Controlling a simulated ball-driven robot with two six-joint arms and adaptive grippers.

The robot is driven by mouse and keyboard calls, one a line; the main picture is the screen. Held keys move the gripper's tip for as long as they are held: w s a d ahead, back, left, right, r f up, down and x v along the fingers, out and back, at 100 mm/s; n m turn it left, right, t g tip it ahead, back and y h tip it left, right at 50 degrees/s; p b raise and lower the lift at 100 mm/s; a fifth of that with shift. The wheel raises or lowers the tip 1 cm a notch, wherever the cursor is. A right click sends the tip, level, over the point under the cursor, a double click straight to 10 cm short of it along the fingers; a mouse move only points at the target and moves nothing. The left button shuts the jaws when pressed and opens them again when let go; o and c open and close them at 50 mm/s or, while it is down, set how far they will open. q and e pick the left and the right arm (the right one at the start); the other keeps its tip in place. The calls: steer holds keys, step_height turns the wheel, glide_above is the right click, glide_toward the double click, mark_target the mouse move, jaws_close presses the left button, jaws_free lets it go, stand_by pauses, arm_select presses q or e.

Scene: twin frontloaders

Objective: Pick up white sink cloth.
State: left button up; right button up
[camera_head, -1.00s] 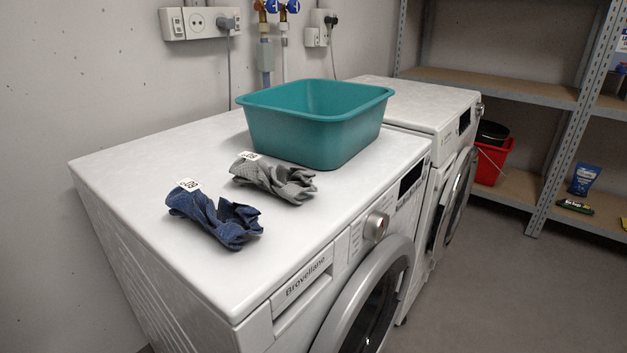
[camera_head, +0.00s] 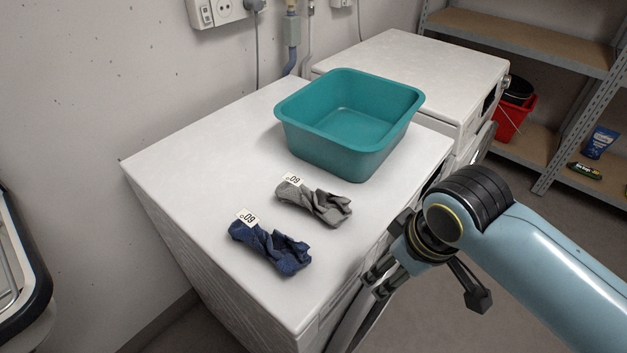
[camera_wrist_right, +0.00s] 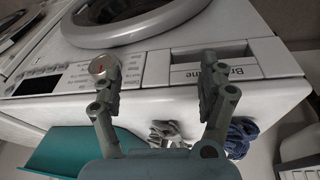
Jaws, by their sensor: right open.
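No plainly white cloth shows. A crumpled light grey cloth (camera_head: 322,206) with a white tag lies on the near washing machine's top (camera_head: 215,175). A crumpled dark blue cloth (camera_head: 272,248), also tagged, lies nearer to me, left of it. My right gripper (camera_head: 377,280) is open and empty off the machine's front edge, right of both cloths and touching neither. In the right wrist view, its spread fingers (camera_wrist_right: 158,70) show before the machine's front, with the grey cloth (camera_wrist_right: 166,132) and blue cloth (camera_wrist_right: 240,136) beyond, partly hidden. My left gripper is not in view.
A teal basin (camera_head: 350,153) stands on the machine just behind the grey cloth. A second machine (camera_head: 415,70) stands beyond it. Shelves (camera_head: 520,38) and a red bucket (camera_head: 512,118) are at the right. The machine top around the cloths is clear.

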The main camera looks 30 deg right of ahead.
step_height(320, 180, up, 7)
steer(key=w+n+p, duration=0.1)
steer(key=w+p, duration=0.1)
steer(key=w, duration=0.1)
steer(key=n+y+p, duration=0.1)
steer(key=n+y, duration=0.1)
steer(key=n, duration=0.3)
glide_toward(315, 196)
steer(key=shift+w+d+f+g, duration=0.25)
steer(key=shift+w+f+g, duration=0.15)
steer(key=shift+w, duration=0.2)
steer(key=shift+n, duration=0.3)
steer(key=x, duration=0.4)
steer(key=shift+w+a+f, duration=0.2)
steer(key=shift+f, duration=0.05)
steer(key=x, duration=0.5)
steer(key=shift+s+a+f+p, duration=0.1)
steer(key=shift+s+a+p, duration=0.05)
steer(key=shift+s+p, duration=0.2)
steer(key=shift+w+a+f, duration=0.1)
steer(key=shift+w+f, duration=0.1)
steer(key=shift+f, duration=0.15)
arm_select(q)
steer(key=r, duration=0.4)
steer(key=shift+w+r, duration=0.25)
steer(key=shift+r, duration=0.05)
arm_select(e)
steer(key=shift+y, duration=0.3)
steer(key=c, duration=1.4)
